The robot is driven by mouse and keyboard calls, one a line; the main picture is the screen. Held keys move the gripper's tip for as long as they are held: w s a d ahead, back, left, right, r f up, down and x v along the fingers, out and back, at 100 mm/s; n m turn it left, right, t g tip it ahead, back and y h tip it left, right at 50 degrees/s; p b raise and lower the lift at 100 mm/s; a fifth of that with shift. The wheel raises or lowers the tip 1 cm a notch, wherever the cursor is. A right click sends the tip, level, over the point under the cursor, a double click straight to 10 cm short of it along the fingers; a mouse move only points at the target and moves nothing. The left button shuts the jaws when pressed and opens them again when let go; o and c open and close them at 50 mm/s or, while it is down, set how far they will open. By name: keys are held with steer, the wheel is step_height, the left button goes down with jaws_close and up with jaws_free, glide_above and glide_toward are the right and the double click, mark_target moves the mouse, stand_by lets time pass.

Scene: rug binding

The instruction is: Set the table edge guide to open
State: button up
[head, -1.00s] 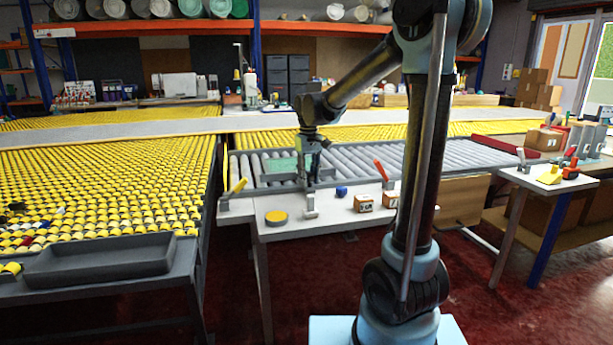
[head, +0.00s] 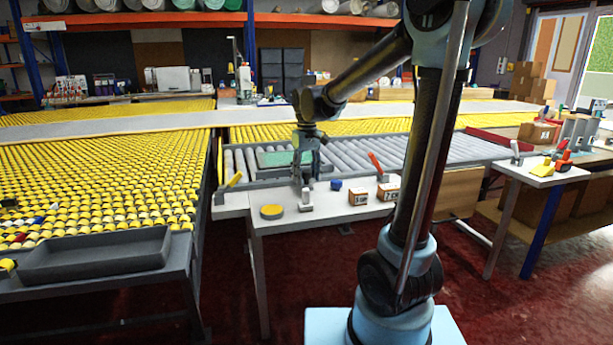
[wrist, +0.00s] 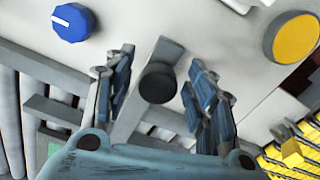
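I take the table edge guide to be the grey bar (wrist: 166,55) with a round black knob (wrist: 158,83) in the wrist view. Its light grey end block (head: 305,198) shows at the near edge of the bench in the head view. I cannot tell its setting. My gripper (head: 304,182) points down just behind that block, over the bench. In the wrist view my gripper (wrist: 160,88) is open, with one blue-padded finger on each side of the knob and gaps between. The fingertips are partly hidden in the head view.
A yellow disc (head: 272,211) lies left of the guide, and a blue dial (head: 337,184) sits right of it. Small cartons (head: 360,197) and a red lever (head: 376,163) stand farther right. A yellow handle (head: 234,180) is at the left. Grey rollers (head: 350,155) lie behind.

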step_height(320, 180, up, 12)
stand_by(0.7)
steer(key=shift+f, duration=0.1)
steer(key=s+d+f+m+t, duration=0.1)
steer(key=s+d+f+m, duration=0.2)
steer(key=s+d+f, duration=0.7)
steer(key=s+d+f+m+t, duration=0.1)
steer(key=s+d+f+m, duration=0.2)
steer(key=s+d+f, duration=0.6)
steer(key=s+f, duration=0.4)
steer(key=s, duration=0.1)
steer(key=shift+s+d, duration=0.3)
steer(key=shift+d, duration=0.05)
